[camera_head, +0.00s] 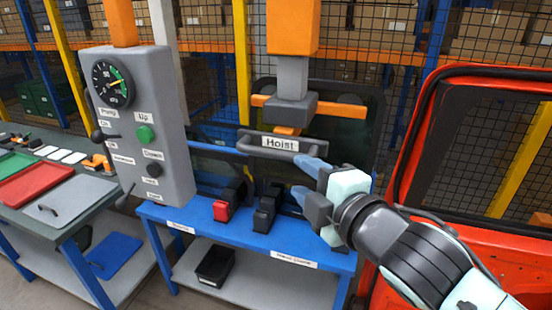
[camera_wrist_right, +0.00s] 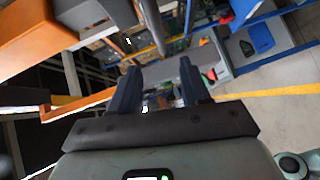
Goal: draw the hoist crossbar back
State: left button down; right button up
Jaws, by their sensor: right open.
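The hoist crossbar is a dark grey bar (camera_head: 258,143) with a white "Hoist" label, below the grey block and orange column in the head view. It runs roughly level. Nothing shows held between the fingers. My left gripper is out of view.
A grey control panel (camera_head: 150,190) with a gauge and green button stands left. A red door frame (camera_head: 405,150) stands right. Trays lie on the left table.

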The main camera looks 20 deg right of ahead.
aim_at(275, 156)
jog(key=x, duration=1.3)
jog(key=shift+w+d+p, duration=0.15)
jog(key=shift+w+p, duration=0.2)
jog(key=shift+p, duration=0.05)
grip_shut()
